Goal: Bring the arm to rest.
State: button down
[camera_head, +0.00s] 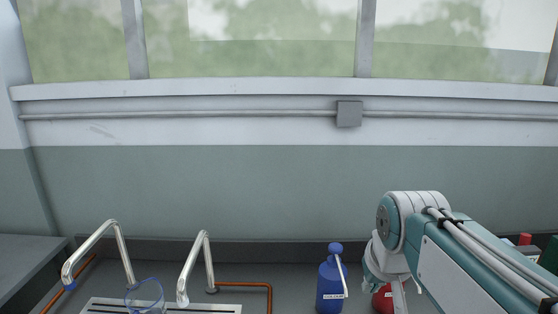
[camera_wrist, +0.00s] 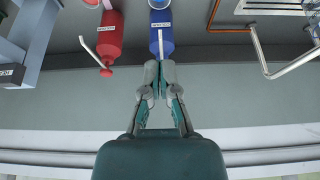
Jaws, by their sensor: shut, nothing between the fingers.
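My gripper shows in the wrist view (camera_wrist: 160,82) with its two fingertips together, shut and empty. In that view the picture is upside down, and the fingertips overlap the lower end of a blue bottle (camera_wrist: 161,35) without a visible grip on it. In the head view my arm reaches in from the right edge. Its bent end hangs at the lower right, and the fingers there are hidden behind the arm or below the frame.
The blue bottle (camera_head: 331,283) stands left of my arm. A red bottle (camera_head: 383,300) is partly hidden behind my arm; it also shows in the wrist view (camera_wrist: 110,36). Two bent metal pipes (camera_head: 193,268) rise by a drain grate (camera_head: 160,307) at left.

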jog(key=s+f, duration=0.7)
jog(key=s, duration=0.5)
jog(key=shift+s+t, duration=0.2)
jog(key=shift+t, duration=0.2)
